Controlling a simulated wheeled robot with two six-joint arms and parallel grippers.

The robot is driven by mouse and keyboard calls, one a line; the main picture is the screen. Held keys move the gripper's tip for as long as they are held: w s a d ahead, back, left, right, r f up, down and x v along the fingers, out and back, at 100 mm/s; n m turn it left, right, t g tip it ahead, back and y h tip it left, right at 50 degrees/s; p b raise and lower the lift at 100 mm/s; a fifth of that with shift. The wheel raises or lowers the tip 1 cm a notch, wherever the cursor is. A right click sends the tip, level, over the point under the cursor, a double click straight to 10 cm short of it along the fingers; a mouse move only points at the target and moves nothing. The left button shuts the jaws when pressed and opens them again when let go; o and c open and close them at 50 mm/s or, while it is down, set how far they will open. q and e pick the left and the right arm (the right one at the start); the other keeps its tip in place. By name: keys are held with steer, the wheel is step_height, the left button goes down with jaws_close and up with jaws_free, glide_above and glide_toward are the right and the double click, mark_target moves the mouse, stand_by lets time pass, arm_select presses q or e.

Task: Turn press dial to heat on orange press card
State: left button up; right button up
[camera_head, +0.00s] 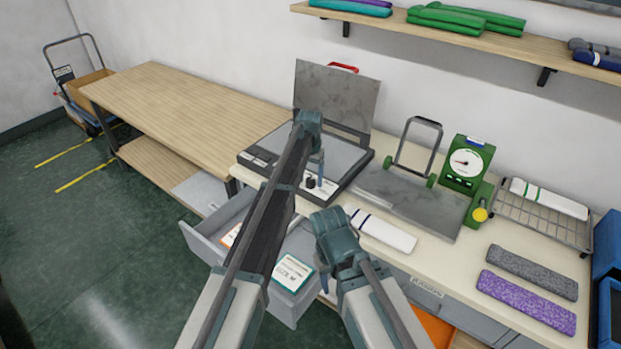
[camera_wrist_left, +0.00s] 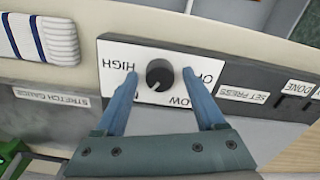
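The press dial (camera_wrist_left: 159,73) is a round black knob on a white plate with HIGH, OFF and LOW labels, upside down in the left wrist view. In the head view, the dial (camera_head: 310,183) sits at the front of the grey press (camera_head: 346,167), whose lid is raised. My left gripper (camera_wrist_left: 161,98) is open, its fingers on either side of the dial with gaps visible. It also shows above the press front in the head view (camera_head: 318,178). An orange-edged card (camera_head: 231,236) lies in the open drawer, partly hidden by my left arm. My right gripper (camera_head: 330,270) is over the drawer's right side, fingers unclear.
A green-edged card (camera_head: 293,272) lies in the open drawer (camera_head: 205,246). A white striped roll (camera_head: 383,230) is on the bench right of my arms. A green gauge (camera_head: 466,165), a wire rack (camera_head: 525,215) and grey and purple knits stand further right. The left wooden table (camera_head: 180,100) is clear.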

mark_target(310, 181)
stand_by(0.3)
arm_select(q)
step_height(310, 181, up, 14)
steer(key=p, duration=1.3)
steer(key=shift+p, duration=0.4)
steer(key=shift+f, duration=0.15)
steer(key=s+a+f+b, duration=0.2)
steer(key=s, duration=1.1)
steer(key=s+a+f+b, duration=0.1)
steer(key=s+a+b, duration=0.1)
steer(key=s, duration=1.1)
steer(key=s+a+f+y+b, duration=0.1)
steer(key=s+a+f+b, duration=0.1)
steer(key=s, duration=1.1)
steer(key=shift+f, duration=0.35)
steer(key=shift+s+d, duration=0.1)
